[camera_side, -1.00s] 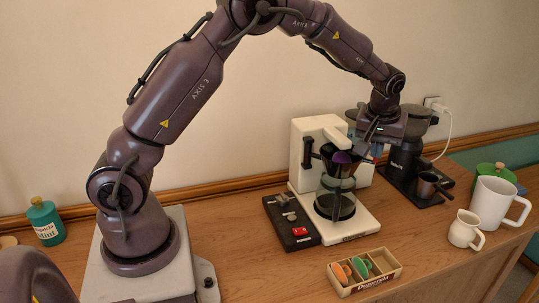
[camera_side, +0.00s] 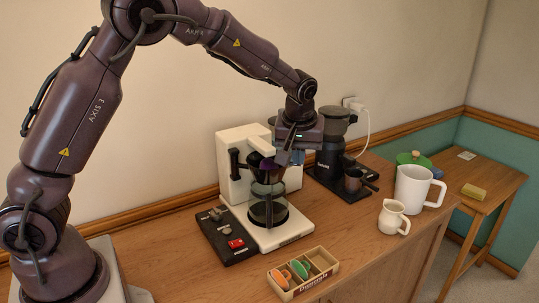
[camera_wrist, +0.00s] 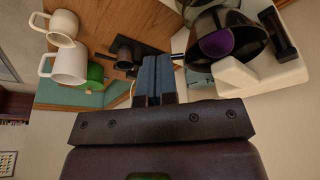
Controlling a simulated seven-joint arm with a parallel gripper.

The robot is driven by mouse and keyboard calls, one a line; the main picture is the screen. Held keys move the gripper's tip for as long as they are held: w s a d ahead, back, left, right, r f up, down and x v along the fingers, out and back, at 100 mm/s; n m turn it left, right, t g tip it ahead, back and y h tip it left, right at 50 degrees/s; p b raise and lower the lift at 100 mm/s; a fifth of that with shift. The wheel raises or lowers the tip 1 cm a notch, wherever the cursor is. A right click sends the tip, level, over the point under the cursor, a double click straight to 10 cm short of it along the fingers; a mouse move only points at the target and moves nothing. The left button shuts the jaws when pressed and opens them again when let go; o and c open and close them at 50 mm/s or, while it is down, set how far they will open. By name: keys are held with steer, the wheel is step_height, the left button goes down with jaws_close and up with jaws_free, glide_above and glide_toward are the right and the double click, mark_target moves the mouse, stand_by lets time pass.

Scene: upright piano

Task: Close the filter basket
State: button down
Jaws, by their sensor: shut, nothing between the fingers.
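The white coffee maker (camera_side: 230,150) stands on the wooden counter. Its dark filter basket (camera_side: 262,172) sits above the glass carafe (camera_side: 268,210), with something purple showing inside. In the wrist view the basket (camera_wrist: 258,38) is swung out from the white body, its open mouth and purple inside (camera_wrist: 216,43) visible. My gripper (camera_side: 287,158) is just right of the basket in the side view. In the wrist view my shut, empty blue-grey fingers (camera_wrist: 156,72) point beside the basket; I cannot tell whether they touch it.
A dark coffee grinder (camera_side: 331,150) stands close behind my gripper on the right. A black switch panel (camera_side: 222,238) lies left of the coffee maker. A wooden box (camera_side: 303,272) is in front. A cream jug (camera_side: 393,217) and white mug (camera_side: 412,186) stand right.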

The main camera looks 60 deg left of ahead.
steer(key=v, duration=1)
steer(key=shift+s+d, duration=0.3)
steer(key=shift+s, duration=0.05)
steer(key=s+d+r+m+t+h, duration=0.1)
steer(key=s+m, duration=0.3)
steer(key=s, duration=0.8)
steer(key=s+d+r+m+t+h, duration=0.1)
steer(key=s+m, duration=0.4)
steer(key=s, duration=0.8)
steer(key=shift+s+d+r+t, duration=0.25)
steer(key=shift+s+t, duration=0.05)
steer(key=shift+t, duration=0.3)
